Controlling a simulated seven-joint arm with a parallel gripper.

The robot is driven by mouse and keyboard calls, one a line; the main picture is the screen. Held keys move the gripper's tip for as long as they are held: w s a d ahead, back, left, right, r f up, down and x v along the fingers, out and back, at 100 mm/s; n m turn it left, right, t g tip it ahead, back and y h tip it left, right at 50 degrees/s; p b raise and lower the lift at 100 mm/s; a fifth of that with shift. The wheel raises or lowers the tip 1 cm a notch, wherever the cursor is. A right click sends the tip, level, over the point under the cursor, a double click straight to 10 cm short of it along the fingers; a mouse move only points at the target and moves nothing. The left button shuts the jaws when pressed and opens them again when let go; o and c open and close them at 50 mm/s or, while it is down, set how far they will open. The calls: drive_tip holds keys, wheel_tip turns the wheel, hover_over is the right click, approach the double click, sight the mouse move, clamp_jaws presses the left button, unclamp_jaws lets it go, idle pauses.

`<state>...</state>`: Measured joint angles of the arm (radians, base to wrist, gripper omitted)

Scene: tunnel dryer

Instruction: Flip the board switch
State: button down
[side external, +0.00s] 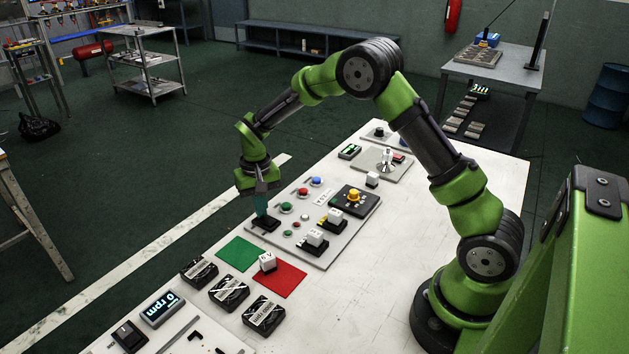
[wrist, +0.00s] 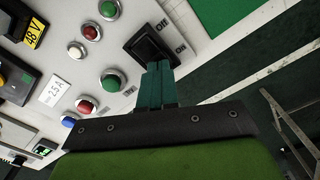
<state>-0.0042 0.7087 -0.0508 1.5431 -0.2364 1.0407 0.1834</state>
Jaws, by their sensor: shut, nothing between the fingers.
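The board switch (wrist: 148,44) is a black rocker in a black frame on the light grey board, with "Off" and "On" printed beside it in the wrist view. In the side external view the switch (side external: 264,224) sits at the board's near-left edge, partly hidden by my fingers. My gripper (wrist: 158,68) has teal fingers that are shut with nothing between them. Their tips are at the rocker, over its end nearer the "On" print in the wrist view. My gripper (side external: 262,212) points down at the switch in the side external view. I cannot tell whether the tips touch it.
Green, red and blue buttons (side external: 316,182) and a black panel with a yellow knob (side external: 354,195) share the board (side external: 330,250). Green (side external: 238,254) and red (side external: 280,279) mats lie nearby, with a white cube (side external: 267,262) at their border. Black boxes (side external: 228,292) stand nearer the camera.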

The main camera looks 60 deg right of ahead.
sight(265, 220)
drive_tip(key=shift+f, duration=0.25)
drive_tip(key=shift+r, duration=3.6)
drive_tip(key=shift+f, duration=0.2)
drive_tip(key=shift+s+a+f, duration=0.15)
drive_tip(key=shift+s+f, duration=0.15)
drive_tip(key=shift+s, duration=0.35)
drive_tip(key=s+a+r+n+t+y, duration=0.1)
drive_tip(key=s+a+r+t, duration=0.1)
drive_tip(key=s+r, duration=0.6)
drive_tip(key=s+a+r+n+t+y, duration=0.1)
drive_tip(key=s+r+t, duration=0.4)
drive_tip(key=s, duration=1)
wheel_tip(265, 220, up, 3)
drive_tip(key=shift+s+a+f, duration=0.1)
drive_tip(key=shift+s+a, duration=0.05)
drive_tip(key=shift+a, duration=0.6)
